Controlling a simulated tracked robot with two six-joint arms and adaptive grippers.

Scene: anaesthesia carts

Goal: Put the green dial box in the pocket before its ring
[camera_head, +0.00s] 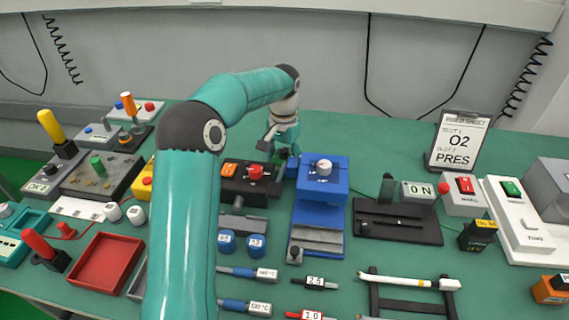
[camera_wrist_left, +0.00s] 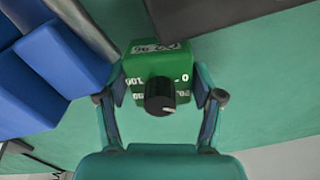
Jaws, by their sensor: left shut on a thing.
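In the left wrist view the green dial box (camera_wrist_left: 158,75), with a black knob and white markings, sits between the fingers of my left gripper (camera_wrist_left: 160,105), which is shut on it. In the head view my left gripper (camera_head: 284,152) reaches down behind the left back corner of the blue unit (camera_head: 335,172). The green box cannot be made out there. I cannot tell from these views which pocket and ring belong to the box. My right gripper is not in view.
A black unit with a red knob (camera_head: 255,172) is left of the blue unit. A black slotted base (camera_head: 400,220) is to its right. Green table is clear behind the blue unit.

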